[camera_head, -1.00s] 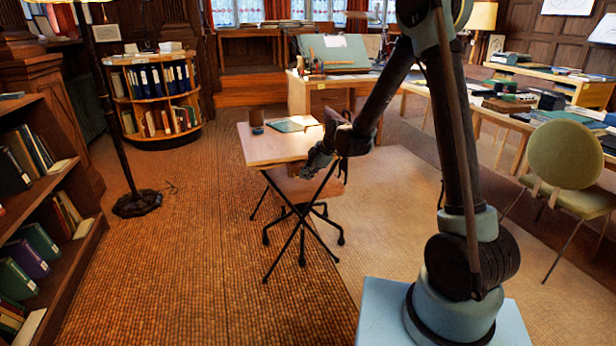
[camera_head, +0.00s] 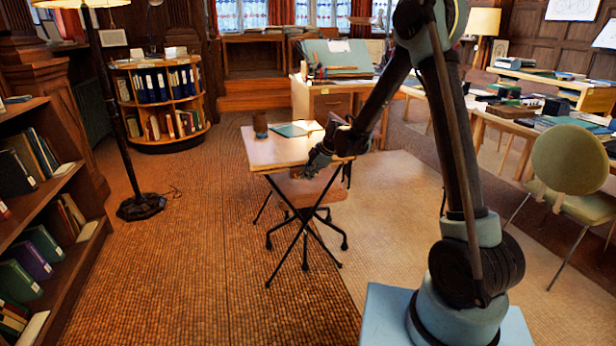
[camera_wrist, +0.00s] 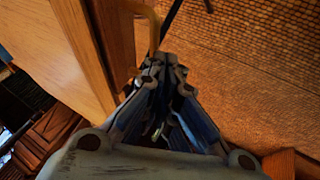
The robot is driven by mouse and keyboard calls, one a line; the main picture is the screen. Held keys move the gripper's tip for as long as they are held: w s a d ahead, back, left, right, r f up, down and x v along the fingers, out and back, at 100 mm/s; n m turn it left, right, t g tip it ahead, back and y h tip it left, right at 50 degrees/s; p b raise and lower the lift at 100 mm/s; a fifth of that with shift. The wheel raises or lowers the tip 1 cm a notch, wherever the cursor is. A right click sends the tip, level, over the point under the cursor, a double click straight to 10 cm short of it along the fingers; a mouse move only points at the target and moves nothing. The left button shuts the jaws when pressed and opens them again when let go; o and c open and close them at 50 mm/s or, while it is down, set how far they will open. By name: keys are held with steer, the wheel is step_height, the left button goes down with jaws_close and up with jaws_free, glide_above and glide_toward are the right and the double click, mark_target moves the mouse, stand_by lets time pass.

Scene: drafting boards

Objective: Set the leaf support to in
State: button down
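The small table (camera_head: 268,154) has a pale wooden top on thin crossed dark legs. My gripper (camera_head: 316,168) is at its right front edge in the head view. In the wrist view the wooden edge (camera_wrist: 104,45) runs along the left. A bent yellowish bar (camera_wrist: 148,18), which looks like the leaf support, comes out beside this edge and runs down to my fingertips. My gripper (camera_wrist: 164,68) has its fingertips drawn together at the bar's lower end. Whether the bar lies between them or just behind them is hidden.
A brown cup (camera_head: 260,125) and a teal folder (camera_head: 292,129) are on the table. A swivel chair (camera_head: 308,192) stands partly under it. A floor lamp (camera_head: 117,120) and bookshelf (camera_head: 45,200) are at left. Carpet in front of the table is clear.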

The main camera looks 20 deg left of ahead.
steer(key=s+d+f+v, duration=0.1)
steer(key=s+v, duration=0.2)
steer(key=v, duration=0.9)
steer(key=s+d+r+m+h, duration=0.1)
steer(key=s+d+r+m, duration=0.2)
steer(key=d, duration=0.5)
steer(key=s+d+r+m+h, duration=0.1)
steer(key=s+d+m, duration=0.3)
steer(key=d, duration=0.4)
steer(key=s+d+r+m+h, duration=0.1)
steer(key=s+d+r+m, duration=0.2)
steer(key=d, duration=0.5)
steer(key=s+d+f+m+h, duration=0.1)
steer(key=s+d+f+m, duration=0.1)
steer(key=s+d+m, duration=0.2)
steer(key=s+d+f+m+h, duration=0.1)
steer(key=s+d+f+m, duration=0.2)
steer(key=s+d, duration=0.5)
steer(key=s+d+f+m+h, duration=0.1)
steer(key=s+d+f+m, duration=0.2)
steer(key=s+d+m, duration=0.3)
steer(key=s, duration=0.3)
steer(key=shift+f, duration=0.25)
steer(key=shift+w+f, duration=0.2)
steer(key=shift+w, duration=0.15)
